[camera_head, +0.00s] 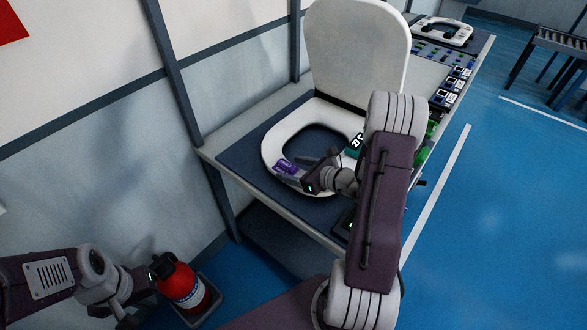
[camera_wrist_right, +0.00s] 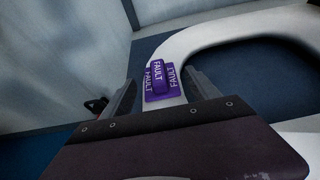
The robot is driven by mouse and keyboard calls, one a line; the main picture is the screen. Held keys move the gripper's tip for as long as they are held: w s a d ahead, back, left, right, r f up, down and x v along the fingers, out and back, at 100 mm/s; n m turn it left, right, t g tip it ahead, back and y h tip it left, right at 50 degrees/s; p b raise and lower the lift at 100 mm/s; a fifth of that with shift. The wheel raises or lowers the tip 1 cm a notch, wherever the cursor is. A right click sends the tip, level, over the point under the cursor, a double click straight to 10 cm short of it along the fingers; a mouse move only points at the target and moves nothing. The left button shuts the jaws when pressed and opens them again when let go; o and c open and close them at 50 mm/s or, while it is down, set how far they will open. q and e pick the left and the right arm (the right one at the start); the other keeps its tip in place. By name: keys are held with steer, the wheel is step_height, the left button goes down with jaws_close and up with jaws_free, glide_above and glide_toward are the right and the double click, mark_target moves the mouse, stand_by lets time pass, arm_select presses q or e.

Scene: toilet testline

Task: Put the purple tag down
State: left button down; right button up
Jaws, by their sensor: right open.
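The purple tag (camera_head: 286,167) lies on the front left part of the white toilet seat ring (camera_head: 274,146). In the right wrist view the purple tag (camera_wrist_right: 159,80) reads "FAULT" on several faces and rests over the seat ring (camera_wrist_right: 187,48), between the spread fingers. My right gripper (camera_head: 296,173) is at the tag, and it also shows in the right wrist view (camera_wrist_right: 160,92), with its jaws open and apart from the tag. My left gripper (camera_head: 143,283) is at the lower left, beside a fire extinguisher; its fingers are too small to read.
The raised white lid (camera_head: 357,45) stands behind the ring on a dark mat (camera_head: 240,160). A teal tag (camera_head: 353,149) lies on the ring's right side, partly behind my right arm. Small devices (camera_head: 452,88) line the bench's right edge.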

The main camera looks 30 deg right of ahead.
steer(key=shift+r, duration=0.2)
steer(key=shift+s+d+r, duration=0.1)
steer(key=shift+s, duration=0.15)
steer(key=p+v, duration=0.1)
steer(key=v, duration=1)
steer(key=s+a+f+n+g+h, duration=0.1)
steer(key=s+a+n+g, duration=0.3)
steer(key=n, duration=1.1)
steer(key=s+a+f+n+g+h, duration=0.2)
steer(key=a+n+g, duration=0.5)
steer(key=a+n, duration=0.4)
steer(key=s+n+h, duration=0.1)
steer(key=s+n, duration=0.1)
steer(key=n, duration=0.3)
steer(key=shift+s+f+h, duration=0.2)
steer(key=shift+f+h, duration=0.1)
steer(key=shift+h, duration=0.1)
